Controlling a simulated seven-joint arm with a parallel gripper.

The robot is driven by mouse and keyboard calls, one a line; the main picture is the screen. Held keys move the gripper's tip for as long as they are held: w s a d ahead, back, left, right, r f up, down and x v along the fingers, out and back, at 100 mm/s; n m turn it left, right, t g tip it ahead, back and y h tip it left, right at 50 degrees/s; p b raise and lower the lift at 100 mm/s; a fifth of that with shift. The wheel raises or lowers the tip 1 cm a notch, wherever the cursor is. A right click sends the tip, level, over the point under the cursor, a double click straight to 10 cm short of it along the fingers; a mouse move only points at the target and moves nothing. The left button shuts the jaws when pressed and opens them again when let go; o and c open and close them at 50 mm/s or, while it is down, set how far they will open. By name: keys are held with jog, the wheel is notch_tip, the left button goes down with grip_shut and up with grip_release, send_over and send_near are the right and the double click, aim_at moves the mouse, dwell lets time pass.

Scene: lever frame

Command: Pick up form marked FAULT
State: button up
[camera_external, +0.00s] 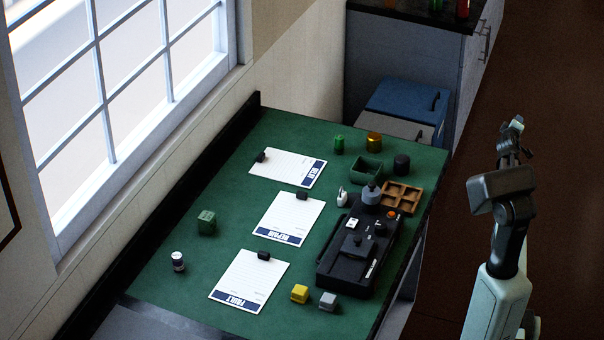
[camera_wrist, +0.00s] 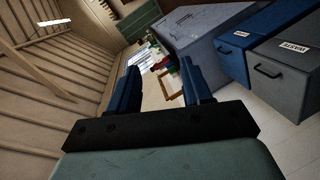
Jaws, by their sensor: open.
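The form marked FAULT (camera_external: 248,281) lies flat on the green table, nearest the front of the three white forms in the external view. A small black clip-like piece (camera_external: 264,255) sits at its top edge. My gripper (camera_external: 512,130) is raised off the table's right side, far from the form. In the wrist view my gripper (camera_wrist: 158,85) has its two blue fingers apart with nothing between them. The form cannot be made out in the wrist view.
The REPAIR form (camera_external: 288,217) and another form (camera_external: 287,168) lie behind it. A green cube (camera_external: 206,222) and small jar (camera_external: 178,261) stand left.

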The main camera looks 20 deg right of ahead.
jog(key=w+a+r+y, duration=0.1)
jog(key=w+a, duration=0.2)
jog(key=a, duration=0.5)
jog(key=w+a+r+y, duration=0.1)
jog(key=w+a+r, duration=0.15)
jog(key=a, duration=0.65)
jog(key=w+a+y, duration=0.2)
jog(key=w+a, duration=0.1)
jog(key=a, duration=0.5)
jog(key=a+r+g+y, duration=0.1)
jog(key=a+y, duration=0.3)
jog(key=a, duration=2.3)
jog(key=n+g+y, duration=0.4)
jog(key=g+y, duration=0.1)
jog(key=g, duration=0.2)
send_near(263, 253)
jog(key=shift+x, duration=4.35)
jog(key=shift+s, duration=0.1)
